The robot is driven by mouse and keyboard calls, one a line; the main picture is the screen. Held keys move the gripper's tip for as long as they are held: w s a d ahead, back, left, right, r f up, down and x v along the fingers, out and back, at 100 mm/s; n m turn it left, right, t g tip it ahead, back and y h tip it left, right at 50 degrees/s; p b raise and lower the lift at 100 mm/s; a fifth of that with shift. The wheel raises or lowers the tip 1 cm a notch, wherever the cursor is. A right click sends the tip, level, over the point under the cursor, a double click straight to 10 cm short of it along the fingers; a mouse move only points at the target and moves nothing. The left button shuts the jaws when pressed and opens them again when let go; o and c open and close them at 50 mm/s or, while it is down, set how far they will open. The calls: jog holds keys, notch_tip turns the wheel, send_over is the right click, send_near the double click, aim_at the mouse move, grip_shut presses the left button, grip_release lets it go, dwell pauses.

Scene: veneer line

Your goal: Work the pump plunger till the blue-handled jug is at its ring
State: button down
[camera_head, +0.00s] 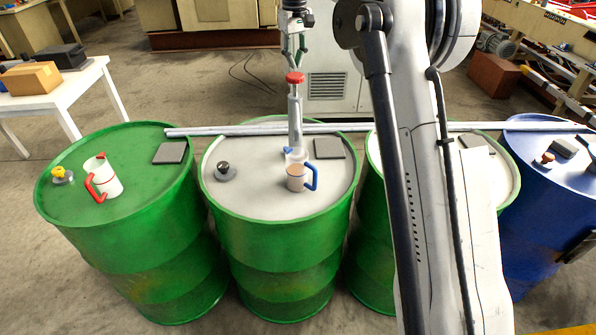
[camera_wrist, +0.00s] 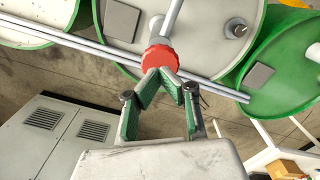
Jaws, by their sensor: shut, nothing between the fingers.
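The pump (camera_head: 296,112) stands upright on the middle green drum, with a red plunger knob (camera_head: 295,78) on top. The knob also shows in the wrist view (camera_wrist: 160,58). My gripper (camera_head: 297,66) points down just above the knob, its green-padded fingers (camera_wrist: 165,76) shut together at the tips. I cannot tell whether they touch the knob. The blue-handled jug (camera_head: 297,180) stands upright on the drum lid at the pump's foot, its handle to the right. It looks tan inside; its ring and exact level are too small to make out.
A red-handled white jug (camera_head: 107,182) stands on the left green drum (camera_head: 130,225). Long grey pipes (camera_head: 225,130) run across behind the pump. A dark cap (camera_head: 224,169) and a grey pad (camera_head: 329,148) lie on the middle drum (camera_head: 245,200). A blue drum (camera_head: 540,185) stands at right.

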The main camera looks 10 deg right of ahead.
aim_at(295, 75)
jog(key=shift+f, duration=0.15)
jog(key=shift+f+b, duration=1.65)
jog(key=shift+f, duration=1.35)
jog(key=shift+r, duration=0.15)
jog(key=shift+r+p, duration=2)
jog(key=shift+r, duration=1.05)
jog(key=shift+r, duration=0.1)
jog(key=shift+r+p, duration=1.95)
jog(key=shift+r, duration=0.95)
